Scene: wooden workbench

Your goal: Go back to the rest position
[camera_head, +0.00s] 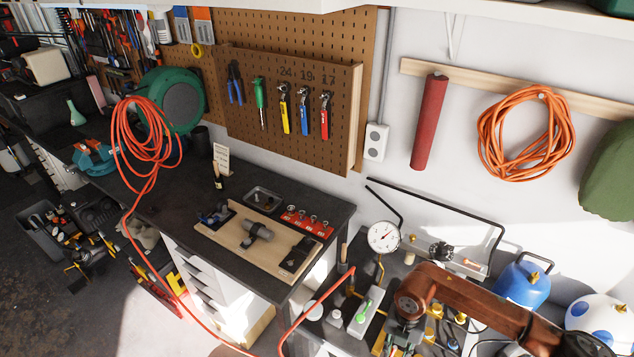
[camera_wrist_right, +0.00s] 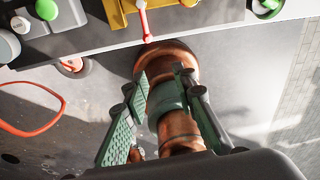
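My right arm comes in from the lower right in the head view, copper-coloured. Its dark gripper (camera_head: 400,343) hangs down at the bottom edge, over the front of the side bench with the gauge; its fingertips are hard to make out there. In the right wrist view the two green-padded fingers of the right gripper (camera_wrist_right: 161,78) stand apart. I see nothing gripped between them; a copper-coloured cylindrical part, apparently of my own body, shows behind. My left gripper is not in view.
A red hose (camera_head: 318,305) curves nearby. The dark workbench (camera_head: 165,203) carries a wooden tool board (camera_head: 222,236). A blue tank (camera_head: 521,284) stands at right.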

